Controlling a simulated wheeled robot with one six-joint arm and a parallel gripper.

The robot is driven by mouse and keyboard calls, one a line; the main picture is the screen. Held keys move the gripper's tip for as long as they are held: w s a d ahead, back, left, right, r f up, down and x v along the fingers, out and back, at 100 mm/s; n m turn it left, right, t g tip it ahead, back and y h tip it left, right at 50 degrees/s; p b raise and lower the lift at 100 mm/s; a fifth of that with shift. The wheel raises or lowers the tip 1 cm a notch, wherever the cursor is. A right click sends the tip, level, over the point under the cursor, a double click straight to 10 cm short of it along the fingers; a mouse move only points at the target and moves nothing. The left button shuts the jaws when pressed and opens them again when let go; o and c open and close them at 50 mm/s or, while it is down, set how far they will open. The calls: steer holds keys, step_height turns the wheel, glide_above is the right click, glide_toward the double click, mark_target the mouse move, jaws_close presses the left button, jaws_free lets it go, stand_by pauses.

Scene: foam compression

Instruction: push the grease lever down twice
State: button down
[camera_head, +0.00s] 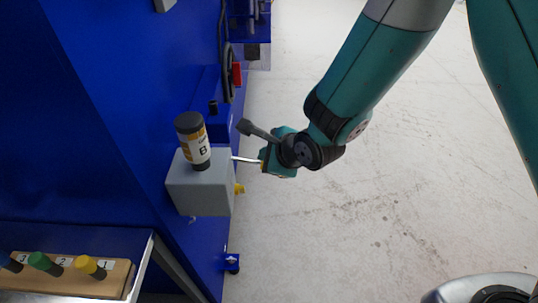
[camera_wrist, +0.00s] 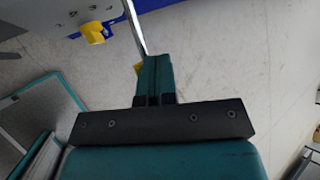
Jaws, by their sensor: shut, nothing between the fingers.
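The grease lever (camera_head: 246,160) is a thin silver rod sticking out to the right from a grey box (camera_head: 203,190) on the blue machine. It slants downward in the wrist view (camera_wrist: 135,28), and its outer end meets the fingertips there. My gripper (camera_head: 264,160) is shut at the lever's outer end, with nothing between its fingers. In the wrist view my fingertips (camera_wrist: 153,57) are together, and the lever's end is hidden at them. Whether they touch is hard to tell. A dark bottle with a white label marked B (camera_head: 194,142) stands on the box.
A yellow nozzle (camera_head: 239,188) sticks out of the box below the lever; it also shows in the wrist view (camera_wrist: 93,32). A wooden block with coloured knobs (camera_head: 70,277) lies at lower left. Blue machine walls (camera_head: 110,120) fill the left.

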steer(key=shift+r+p, duration=1.3)
steer(key=shift+r, duration=0.45)
step_height(320, 180, up, 5)
steer(key=p, duration=0.3)
steer(key=shift+p, duration=0.35)
